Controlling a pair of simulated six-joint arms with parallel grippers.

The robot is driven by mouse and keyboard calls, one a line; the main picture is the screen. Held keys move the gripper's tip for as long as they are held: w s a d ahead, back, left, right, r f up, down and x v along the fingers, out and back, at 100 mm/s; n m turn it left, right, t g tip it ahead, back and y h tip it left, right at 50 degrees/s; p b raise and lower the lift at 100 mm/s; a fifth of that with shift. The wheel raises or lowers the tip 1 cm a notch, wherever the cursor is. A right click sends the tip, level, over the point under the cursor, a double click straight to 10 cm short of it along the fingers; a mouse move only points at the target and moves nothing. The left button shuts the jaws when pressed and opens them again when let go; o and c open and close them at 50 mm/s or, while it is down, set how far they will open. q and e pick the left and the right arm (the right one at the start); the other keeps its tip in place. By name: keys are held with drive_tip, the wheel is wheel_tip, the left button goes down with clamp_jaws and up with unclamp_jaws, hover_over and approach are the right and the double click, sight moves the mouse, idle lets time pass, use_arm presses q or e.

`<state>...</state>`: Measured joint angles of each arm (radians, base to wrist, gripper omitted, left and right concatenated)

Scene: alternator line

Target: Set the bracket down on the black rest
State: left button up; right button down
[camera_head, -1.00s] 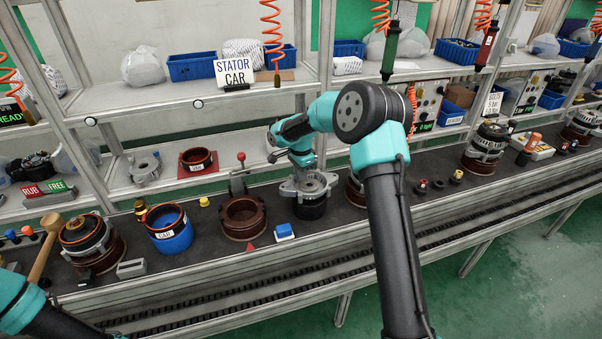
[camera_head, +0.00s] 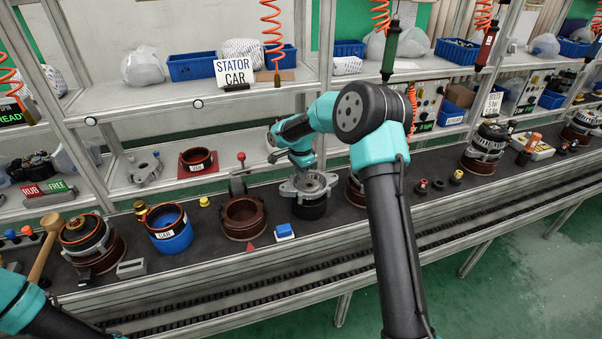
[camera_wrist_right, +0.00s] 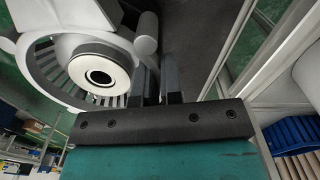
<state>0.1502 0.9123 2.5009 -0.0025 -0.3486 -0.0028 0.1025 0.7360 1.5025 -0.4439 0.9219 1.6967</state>
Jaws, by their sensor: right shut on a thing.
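The bracket (camera_head: 318,183) is a round grey metal part with side lugs and a round central opening. My right gripper (camera_head: 303,168) comes down on its far left side and is shut on it. The right wrist view shows the bracket (camera_wrist_right: 62,72), with its slotted rim and pale central ring, beside my right gripper's fingers (camera_wrist_right: 158,85). The black rest (camera_head: 311,210) is a dark round block directly under the bracket. The bracket looks level over it; I cannot tell whether they touch. My left arm shows at the lower left, but its gripper is out of the picture.
A brown ring-shaped fixture (camera_head: 243,218) stands left of the rest, with a blue-and-white block (camera_head: 284,231) in front. A blue cup labelled CAR (camera_head: 172,238) stands further left. A shelf post (camera_head: 326,60) rises behind my right arm.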

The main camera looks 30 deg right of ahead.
drive_tip(key=shift+f, duration=0.8)
drive_tip(key=c, duration=1.2)
unclamp_jaws()
drive_tip(key=shift+f, duration=0.1)
wheel_tip(320, 180, up, 18)
drive_tip(key=shift+f, duration=0.25)
